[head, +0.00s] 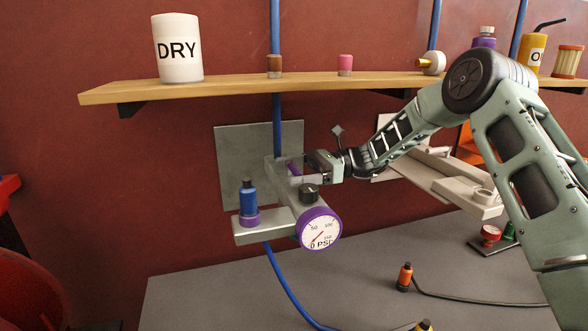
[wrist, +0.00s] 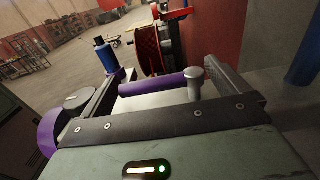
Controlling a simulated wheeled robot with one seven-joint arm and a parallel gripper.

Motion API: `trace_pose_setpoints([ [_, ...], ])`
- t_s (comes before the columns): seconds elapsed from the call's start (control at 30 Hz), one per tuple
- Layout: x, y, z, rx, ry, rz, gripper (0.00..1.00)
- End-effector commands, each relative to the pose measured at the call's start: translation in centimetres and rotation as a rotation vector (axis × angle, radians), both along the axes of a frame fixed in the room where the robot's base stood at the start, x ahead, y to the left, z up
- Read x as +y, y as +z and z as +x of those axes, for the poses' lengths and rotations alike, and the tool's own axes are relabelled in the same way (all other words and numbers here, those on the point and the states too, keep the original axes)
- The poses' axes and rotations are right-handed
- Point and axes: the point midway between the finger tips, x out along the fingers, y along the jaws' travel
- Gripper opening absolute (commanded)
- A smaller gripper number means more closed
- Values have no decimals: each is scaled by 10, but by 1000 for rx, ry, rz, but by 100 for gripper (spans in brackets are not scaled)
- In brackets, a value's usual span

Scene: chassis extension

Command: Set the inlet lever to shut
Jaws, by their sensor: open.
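The inlet lever is a purple bar (wrist: 152,84) ending at a round metal pivot (wrist: 195,82) in the wrist view. In the head view the purple lever (head: 293,168) is mostly hidden by my gripper. My gripper (head: 283,168) is at the upper part of the grey wall-mounted unit, in front of the metal plate (head: 240,165). In the wrist view my gripper (wrist: 168,85) is open, with the lever lying crosswise between its two fingers. I cannot tell whether either finger touches it. A purple-rimmed pressure gauge (head: 320,230) and black knob (head: 309,192) sit below.
A blue bottle-like fitting (head: 248,192) stands on the unit's left ledge (head: 265,231), near my gripper. A wooden shelf (head: 225,89) with a white DRY container (head: 178,48) runs above. A blue hose (head: 285,287) hangs below. The grey bench (head: 210,290) is mostly clear at the left.

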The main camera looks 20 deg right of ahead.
Motion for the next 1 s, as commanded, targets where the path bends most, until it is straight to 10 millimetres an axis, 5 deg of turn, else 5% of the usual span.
trace_pose_setpoints([
  [0.07,0,0,0,0,0,0,99],
  [0.3,0,0,0,0,1,0,39],
  [1.0,9,1,1,0,-266,1,39],
])
